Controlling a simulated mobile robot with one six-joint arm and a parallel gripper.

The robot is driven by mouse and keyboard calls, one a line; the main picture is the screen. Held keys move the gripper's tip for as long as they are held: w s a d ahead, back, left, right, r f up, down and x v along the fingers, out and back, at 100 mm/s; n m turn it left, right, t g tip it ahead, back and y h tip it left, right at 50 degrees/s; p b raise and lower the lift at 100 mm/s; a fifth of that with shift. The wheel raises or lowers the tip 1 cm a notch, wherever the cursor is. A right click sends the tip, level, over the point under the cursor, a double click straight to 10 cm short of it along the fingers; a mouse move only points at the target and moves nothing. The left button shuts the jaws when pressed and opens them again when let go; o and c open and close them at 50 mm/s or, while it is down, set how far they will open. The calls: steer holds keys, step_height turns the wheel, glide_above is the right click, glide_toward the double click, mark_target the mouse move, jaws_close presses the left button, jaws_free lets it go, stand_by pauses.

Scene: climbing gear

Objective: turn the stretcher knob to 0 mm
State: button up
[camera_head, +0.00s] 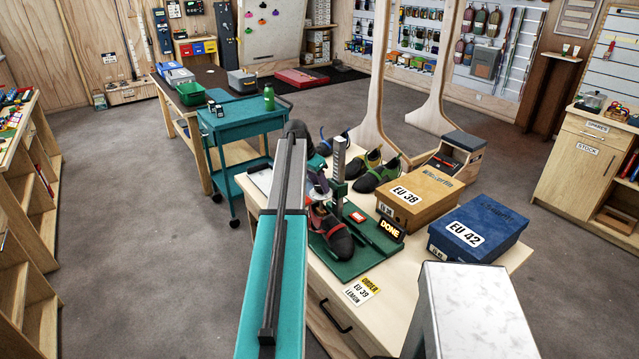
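The shoe stretcher stands on the wooden bench in the head view, with a green base (352,262) and an upright grey post (339,160) bearing a scale. A dark climbing shoe with a reddish upper (333,232) sits on it. A red label (357,217) and a "DONE" plate (388,227) are on the base's right side. I cannot make out the knob or its reading; my teal and grey arm covers the stretcher's left side. The dark end of my arm, with my gripper (298,129), shows beyond the arm link, left of the post. Its fingers are too small and hidden to judge.
A tan EU 38 box (421,200) and a blue EU 42 box (487,224) stand right of the stretcher. More shoes (376,172) lie behind it. An "ORDER EU 39 LEMON" card (361,290) lies at the bench's front. A teal cart (244,118) stands behind left.

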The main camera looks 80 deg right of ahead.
steer(key=shift+d, duration=0.1)
steer(key=shift+n, duration=0.3)
steer(key=shift+s+a+n+t+h+b, duration=0.1)
steer(key=shift+n+t+h+b, duration=0.15)
steer(key=shift+n+b, duration=0.35)
steer(key=shift+s+a+n+t+h+b, duration=0.15)
steer(key=shift+n+t+b, duration=0.15)
steer(key=shift+n, duration=0.5)
steer(key=shift+n+t+b, duration=0.65)
steer(key=shift+n+t, duration=0.1)
steer(key=shift+n, duration=1.35)
steer(key=o, duration=1.1)
